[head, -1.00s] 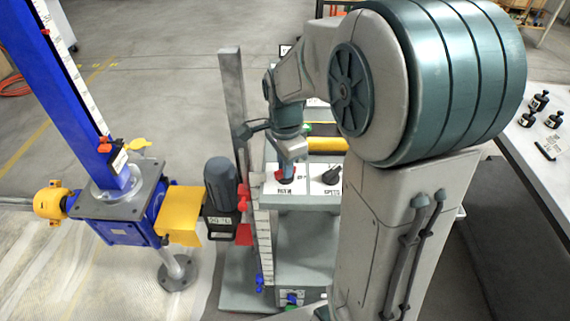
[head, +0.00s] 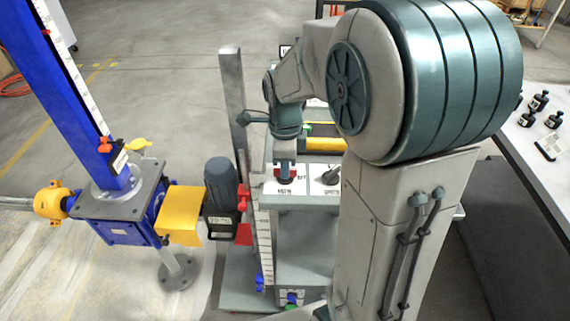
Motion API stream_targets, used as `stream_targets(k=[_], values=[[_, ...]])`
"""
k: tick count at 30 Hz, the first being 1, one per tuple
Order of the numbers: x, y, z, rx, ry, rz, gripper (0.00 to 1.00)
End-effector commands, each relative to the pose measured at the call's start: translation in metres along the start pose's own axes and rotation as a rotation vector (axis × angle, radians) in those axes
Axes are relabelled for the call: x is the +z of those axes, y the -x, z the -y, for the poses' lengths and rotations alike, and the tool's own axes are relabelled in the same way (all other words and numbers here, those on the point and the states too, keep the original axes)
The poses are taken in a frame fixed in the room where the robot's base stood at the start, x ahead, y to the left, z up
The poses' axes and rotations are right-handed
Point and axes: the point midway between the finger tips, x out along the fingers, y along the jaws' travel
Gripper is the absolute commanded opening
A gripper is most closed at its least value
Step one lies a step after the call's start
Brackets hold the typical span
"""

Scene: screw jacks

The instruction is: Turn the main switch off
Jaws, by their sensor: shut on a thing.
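The main switch (head: 279,171) is a red rotary knob on a white plate, on the sloped top of the grey control box. The small black label below it is blurred and seems to read MAIN. My gripper (head: 286,169) points down over the knob from behind and is shut on it. The fingers cover much of the knob, so its exact pointer position cannot be told.
A black speed knob (head: 331,177) sits close to the right of the switch. A grey upright post (head: 232,90) with a ruler stands left of the box. A blue screw jack (head: 112,228) and a dark motor (head: 221,184) stand farther left. A table (head: 535,145) is at right.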

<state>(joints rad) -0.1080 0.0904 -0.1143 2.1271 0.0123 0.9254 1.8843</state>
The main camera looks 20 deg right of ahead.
Motion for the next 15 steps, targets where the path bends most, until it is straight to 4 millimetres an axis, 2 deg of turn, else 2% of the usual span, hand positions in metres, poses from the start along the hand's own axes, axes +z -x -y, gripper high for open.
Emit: stream_targets(k=[10,11,12,13,15], values=[[0.0002,0.0014,0.0009,-0.003,-0.005,0.002,0.00],[0.0002,0.0014,0.0009,-0.003,-0.005,0.002,0.18],[0.0002,0.0014,0.0009,-0.003,-0.005,0.002,0.29],[0.0002,0.0013,0.0009,-0.003,-0.005,0.002,0.35],[0.0001,0.0010,0.0007,-0.002,-0.004,0.002,0.35]])
